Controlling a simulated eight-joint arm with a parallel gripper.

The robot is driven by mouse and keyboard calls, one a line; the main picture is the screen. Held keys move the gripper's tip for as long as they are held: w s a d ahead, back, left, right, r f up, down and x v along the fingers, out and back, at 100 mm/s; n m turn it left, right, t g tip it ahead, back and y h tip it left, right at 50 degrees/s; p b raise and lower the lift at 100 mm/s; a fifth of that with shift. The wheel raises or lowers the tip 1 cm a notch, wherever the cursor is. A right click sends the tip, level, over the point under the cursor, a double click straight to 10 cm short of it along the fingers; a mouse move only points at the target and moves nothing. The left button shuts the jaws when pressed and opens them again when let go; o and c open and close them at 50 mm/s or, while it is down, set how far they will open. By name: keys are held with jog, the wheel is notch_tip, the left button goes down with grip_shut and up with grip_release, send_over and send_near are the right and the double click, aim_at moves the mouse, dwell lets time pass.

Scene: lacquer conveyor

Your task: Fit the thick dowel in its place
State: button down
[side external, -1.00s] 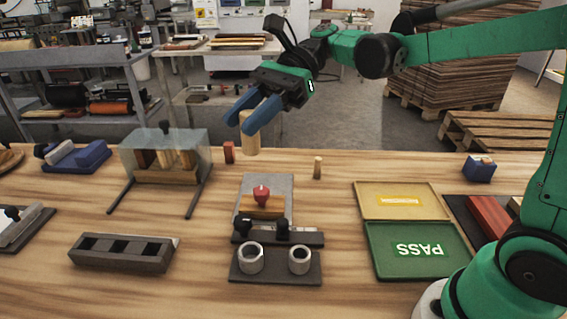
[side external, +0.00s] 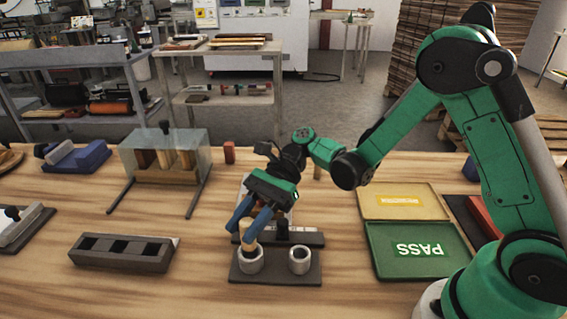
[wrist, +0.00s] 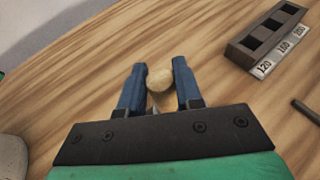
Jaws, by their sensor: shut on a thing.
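The thick dowel (side external: 249,234) is pale wood and stands roughly upright between the blue fingers of my gripper (side external: 246,224). In the wrist view its round end (wrist: 159,78) shows between the fingertips of my gripper (wrist: 158,82). Its lower end meets the mouth of the left grey ring socket (side external: 251,263); I cannot tell how far inside it is. The right ring socket (side external: 299,262) is empty. Both sockets stand on a dark base plate (side external: 276,275). My gripper hides much of the fixture behind them.
A grey block with square pockets (side external: 120,254) lies to the left. A clear-covered rack (side external: 190,150) stands behind it. The green PASS tray (side external: 385,262) and yellow tray (side external: 372,203) lie to the right. A small red block (side external: 229,152) stands at the back.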

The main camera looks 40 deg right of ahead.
jog(key=shift+f, duration=1.9)
jog(key=shift+f, duration=0.1)
jog(key=c, duration=0.6)
grip_release()
